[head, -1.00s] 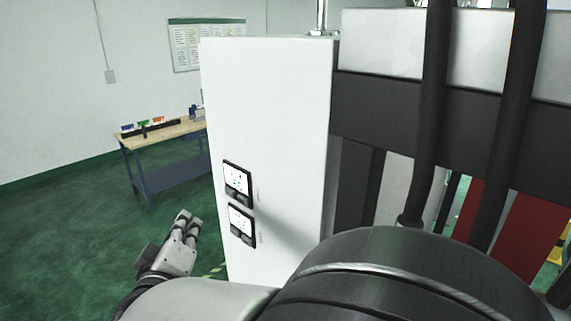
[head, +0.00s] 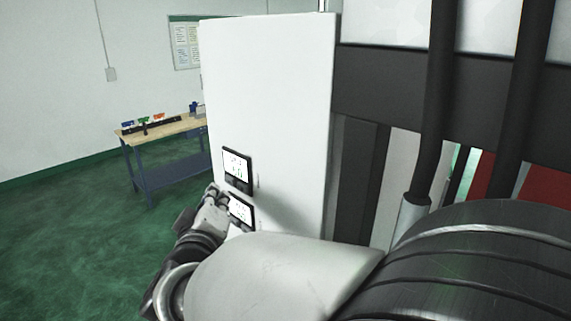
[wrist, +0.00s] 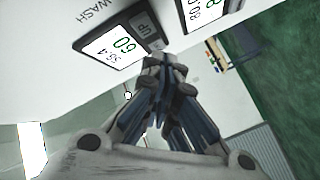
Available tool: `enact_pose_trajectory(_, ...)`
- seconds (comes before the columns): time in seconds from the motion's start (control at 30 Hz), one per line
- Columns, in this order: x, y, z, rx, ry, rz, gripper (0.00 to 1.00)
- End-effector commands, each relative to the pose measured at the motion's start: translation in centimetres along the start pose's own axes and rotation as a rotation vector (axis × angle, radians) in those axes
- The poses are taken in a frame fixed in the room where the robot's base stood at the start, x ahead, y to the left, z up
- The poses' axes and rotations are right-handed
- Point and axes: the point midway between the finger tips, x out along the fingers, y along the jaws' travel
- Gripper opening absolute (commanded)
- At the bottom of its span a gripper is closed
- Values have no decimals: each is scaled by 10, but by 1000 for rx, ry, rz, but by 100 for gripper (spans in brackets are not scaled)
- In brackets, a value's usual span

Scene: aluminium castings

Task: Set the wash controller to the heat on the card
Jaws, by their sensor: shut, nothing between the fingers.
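The wash controller (wrist: 118,45), labelled WASH, is a black-framed white display on a white cabinet. In the wrist view it reads 56.4 in black and 60 in green, with an UP button (wrist: 146,36) at its edge. It appears to be the upper controller (head: 237,168) in the head view. In the head view my gripper (head: 217,195) covers part of the lower controller (head: 242,211). I cannot make out the card.
The second controller (wrist: 200,10) is beside the wash one, its digits cut off. The white cabinet (head: 270,90) stands ahead. A workbench (head: 165,133) with small coloured items is behind, left. A board with papers (head: 184,40) hangs on the wall. Green floor (head: 75,220) at left is clear.

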Motion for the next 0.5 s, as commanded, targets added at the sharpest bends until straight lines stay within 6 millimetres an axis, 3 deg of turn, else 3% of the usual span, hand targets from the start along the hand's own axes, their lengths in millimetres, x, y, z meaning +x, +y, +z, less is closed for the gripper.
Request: enact_pose_trajectory(0.5,12,10,8,1,0,0,0)
